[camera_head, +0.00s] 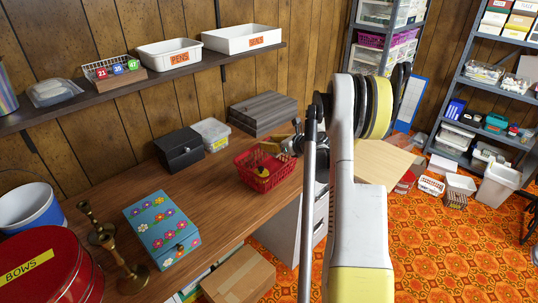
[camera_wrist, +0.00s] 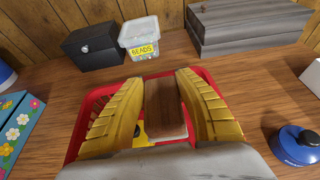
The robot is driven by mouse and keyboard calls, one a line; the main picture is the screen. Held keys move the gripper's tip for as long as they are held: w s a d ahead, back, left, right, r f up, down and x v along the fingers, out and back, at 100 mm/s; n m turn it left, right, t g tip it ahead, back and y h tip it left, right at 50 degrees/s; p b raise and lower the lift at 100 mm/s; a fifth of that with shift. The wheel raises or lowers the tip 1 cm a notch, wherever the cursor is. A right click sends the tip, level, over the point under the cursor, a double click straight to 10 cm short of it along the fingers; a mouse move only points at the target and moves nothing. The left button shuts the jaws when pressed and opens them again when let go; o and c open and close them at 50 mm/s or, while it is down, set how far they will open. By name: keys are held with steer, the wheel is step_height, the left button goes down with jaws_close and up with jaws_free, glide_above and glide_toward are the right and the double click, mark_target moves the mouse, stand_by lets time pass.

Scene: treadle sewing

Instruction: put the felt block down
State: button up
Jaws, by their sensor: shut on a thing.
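My gripper (camera_wrist: 163,80) shows in the wrist view with its two ridged yellow fingers on either side of the felt block (camera_wrist: 164,108), shut on it. The block is a dark brown wooden piece with a pale layer along its near lower edge. It is held over the red basket (camera_wrist: 75,140); I cannot tell whether it touches anything inside. In the head view my gripper (camera_head: 287,144) is at the back right of the red basket (camera_head: 262,181), and the block is hard to make out there.
A black box (camera_head: 179,150), a clear tub labelled BEADS (camera_wrist: 139,38) and a grey wooden case (camera_head: 262,113) stand behind the basket. A flowered blue box (camera_head: 161,228) and brass candlesticks (camera_head: 131,276) are left. A blue round object (camera_wrist: 298,145) is right. Bare wood lies between flowered box and basket.

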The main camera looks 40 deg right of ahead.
steer(key=shift+f+b, duration=0.95)
steer(key=shift+f, duration=1)
steer(key=shift+f, duration=0.1)
steer(key=shift+f+b, duration=0.55)
steer(key=shift+b, duration=0.05)
steer(key=o, duration=1.1)
